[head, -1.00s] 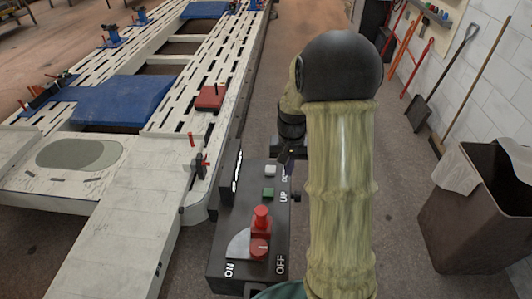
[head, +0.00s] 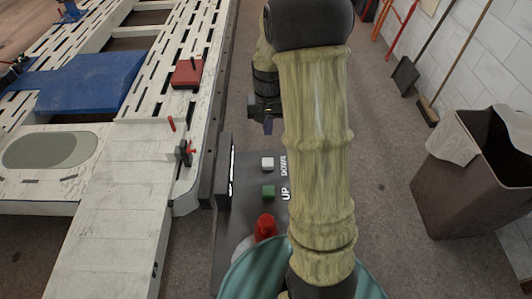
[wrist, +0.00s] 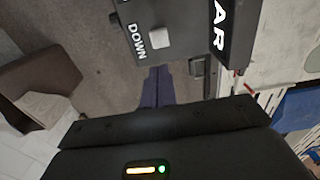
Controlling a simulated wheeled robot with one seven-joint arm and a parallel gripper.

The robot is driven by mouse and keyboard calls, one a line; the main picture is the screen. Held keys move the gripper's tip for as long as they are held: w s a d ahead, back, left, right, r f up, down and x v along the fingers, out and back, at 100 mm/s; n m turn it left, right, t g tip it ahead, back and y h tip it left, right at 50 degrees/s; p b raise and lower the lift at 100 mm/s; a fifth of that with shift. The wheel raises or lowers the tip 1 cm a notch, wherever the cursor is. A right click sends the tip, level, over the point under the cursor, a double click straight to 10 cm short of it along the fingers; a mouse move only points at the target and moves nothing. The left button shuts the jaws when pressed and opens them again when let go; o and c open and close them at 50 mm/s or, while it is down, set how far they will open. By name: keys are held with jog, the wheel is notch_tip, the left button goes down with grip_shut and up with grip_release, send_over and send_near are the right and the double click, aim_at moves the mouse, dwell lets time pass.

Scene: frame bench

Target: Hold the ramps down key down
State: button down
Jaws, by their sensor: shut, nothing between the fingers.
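The control box (head: 240,215) stands beside the frame bench. It carries a white key (head: 268,163) labelled DOWN, a green key (head: 268,192) labelled UP and a red knob (head: 265,227), partly cut off by my own body. My gripper (head: 268,128) is shut and empty, just past the far edge of the box, apart from the white key. In the wrist view the white DOWN key (wrist: 159,38) shows clear of the dark blue fingers (wrist: 157,72), whose tips appear off the box edge, over the floor. Neither key is visibly touched.
The white frame bench (head: 135,150) with a red block (head: 187,73) and blue panel (head: 85,80) lies to the left. A brown bin (head: 475,180) stands at the right. A shovel (head: 405,75) and a broom lean on the wall. Floor between box and bin is clear.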

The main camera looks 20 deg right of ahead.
aim_at(268, 163)
jog(key=shift+s, duration=0.1)
notch_tip(268, 163, down, 13)
jog(key=p, duration=0.4)
jog(key=shift+p, duration=0.35)
jog(key=shift+f, duration=0.5)
